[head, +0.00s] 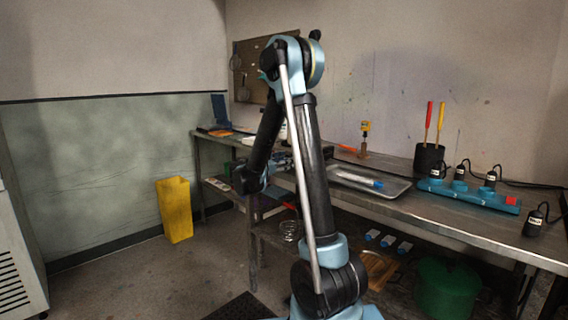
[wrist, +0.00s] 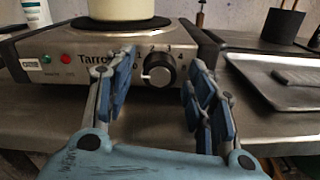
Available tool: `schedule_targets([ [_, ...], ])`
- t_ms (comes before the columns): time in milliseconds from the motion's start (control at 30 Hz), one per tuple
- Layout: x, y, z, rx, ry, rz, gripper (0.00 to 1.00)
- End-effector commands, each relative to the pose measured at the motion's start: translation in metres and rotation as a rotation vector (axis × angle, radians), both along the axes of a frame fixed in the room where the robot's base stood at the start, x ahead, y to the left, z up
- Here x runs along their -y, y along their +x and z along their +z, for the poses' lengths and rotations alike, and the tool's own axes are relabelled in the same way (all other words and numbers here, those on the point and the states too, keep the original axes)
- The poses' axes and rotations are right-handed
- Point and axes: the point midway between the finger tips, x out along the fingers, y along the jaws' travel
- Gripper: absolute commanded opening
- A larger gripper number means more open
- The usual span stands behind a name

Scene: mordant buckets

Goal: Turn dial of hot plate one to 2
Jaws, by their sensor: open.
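The hot plate (wrist: 90,68) stands on the metal bench in the wrist view, with a green light and a red light on its front panel at left. Its label beside the dial is partly covered by my gripper's left finger. The dial (wrist: 159,70) is a round black and silver knob, with the numbers 2, 3 and 4 showing above it. A cream pot (wrist: 122,8) sits on top of the plate. My gripper (wrist: 163,92) is open, its blue-padded fingers to either side of the dial. In the head view my arm hides the hot plate.
A metal tray (wrist: 250,75) lies right of the hot plate, with a black cup (wrist: 283,24) behind it. In the head view, a blue power strip (head: 470,194) with plugs lies on the bench's right part. A yellow bin (head: 175,210) stands on the floor at left.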

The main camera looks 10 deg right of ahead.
Motion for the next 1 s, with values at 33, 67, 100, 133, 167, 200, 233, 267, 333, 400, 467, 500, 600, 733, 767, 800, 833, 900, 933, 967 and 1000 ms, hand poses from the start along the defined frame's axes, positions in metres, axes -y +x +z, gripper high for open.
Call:
schedule_targets([
  [33,0.0,0.0,0.0,0.0,0.0,0.0,0.5],
  [67,0.0,0.0,0.0,0.0,0.0,0.0,0.5],
  [100,-0.0001,-0.0001,0.0,0.0,0.0,0.0,0.5],
  [133,-0.0001,-0.0001,0.0,0.0,0.0,0.0,0.5],
  [167,-0.0001,-0.0001,0.0,0.0,0.0,0.0,0.48],
  [200,-0.0001,-0.0001,0.0,0.0,0.0,0.0,0.39],
  [233,-0.0001,-0.0001,0.0,0.0,0.0,0.0,0.32],
  [267,-0.0002,-0.0001,0.0,0.0,0.0,0.0,0.25],
  [333,-0.0001,-0.0002,0.0,0.0,0.0,0.0,0.09],
  [400,0.0,-0.0003,0.0,0.0,0.0,0.0,0.05],
  [467,-0.0028,-0.0001,0.0,0.0,0.0,0.0,0.06],
  [500,-0.0015,-0.0002,-0.0001,0.001,0.001,0.0,0.06],
  [600,-0.0004,-0.0003,-0.0001,0.006,0.004,0.0,0.06],
  [733,0.0002,-0.0003,-0.0001,0.028,0.021,-0.001,0.05],
  [767,0.0003,-0.0004,-0.0001,0.037,0.027,-0.001,0.05],
  [800,0.0004,-0.0004,-0.0001,0.051,0.037,-0.001,0.05],
  [833,0.0006,-0.0004,-0.0001,0.062,0.045,-0.001,0.05],
  [900,0.0007,-0.0005,-0.0002,0.096,0.07,-0.001,0.05],
  [933,0.0008,-0.0006,-0.0001,0.111,0.081,-0.001,0.05],
  [967,0.0009,-0.0006,-0.0002,0.13,0.095,-0.001,0.05],
  [1000,0.001,-0.0007,-0.0001,0.155,0.113,-0.002,0.05],
])
